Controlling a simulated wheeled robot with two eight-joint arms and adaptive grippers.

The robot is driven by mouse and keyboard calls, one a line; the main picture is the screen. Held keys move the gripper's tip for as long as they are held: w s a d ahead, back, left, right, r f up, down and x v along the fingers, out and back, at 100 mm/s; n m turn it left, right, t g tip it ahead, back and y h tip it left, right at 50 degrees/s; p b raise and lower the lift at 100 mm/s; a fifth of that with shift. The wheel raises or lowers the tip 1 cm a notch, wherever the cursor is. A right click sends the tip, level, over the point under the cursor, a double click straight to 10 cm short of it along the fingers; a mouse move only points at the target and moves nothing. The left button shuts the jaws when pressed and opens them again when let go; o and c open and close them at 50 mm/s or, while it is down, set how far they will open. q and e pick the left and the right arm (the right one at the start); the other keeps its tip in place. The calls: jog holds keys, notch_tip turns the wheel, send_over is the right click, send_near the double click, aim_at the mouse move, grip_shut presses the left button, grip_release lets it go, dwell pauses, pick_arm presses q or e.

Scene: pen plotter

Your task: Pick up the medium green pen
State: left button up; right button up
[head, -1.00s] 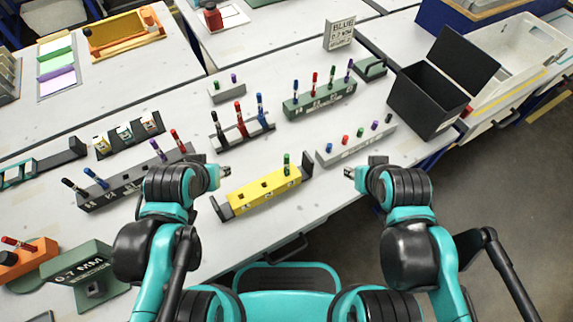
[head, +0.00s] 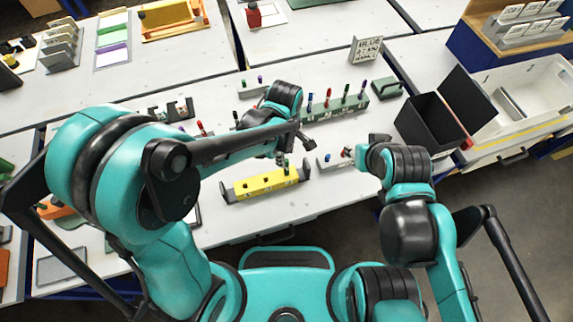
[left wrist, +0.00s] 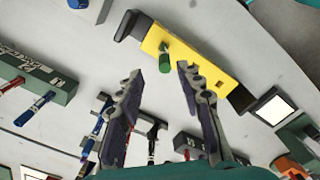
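A green pen (head: 286,168) stands upright in the yellow block (head: 262,184), near its right end. In the left wrist view the same green pen (left wrist: 165,60) is seen nearly end-on in the yellow block (left wrist: 200,70). My left gripper (head: 292,149) is above and just behind the pen. Its two fingers (left wrist: 159,73) are spread and empty, with the pen showing beyond the gap between the tips. My right gripper (head: 350,155) hangs by the low grey rack (head: 327,162); its fingers are too small to read.
A green rack (head: 340,110) with several pens stands behind my left gripper. An open black bin (head: 425,128) is at the right. My left arm hides much of the left table and the black racks. The table in front of the yellow block is clear.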

aim_at(287, 169)
pick_arm(q)
jog(key=f+b, duration=0.1)
jog(key=f, duration=0.1)
jog(key=f+b, duration=0.1)
jog(key=f, duration=0.1)
jog(key=s+f+b, duration=0.1)
jog(key=f, duration=0.2)
jog(key=shift+s+d, duration=0.1)
jog(key=shift+d, duration=0.1)
jog(key=shift+f, duration=0.35)
grip_shut()
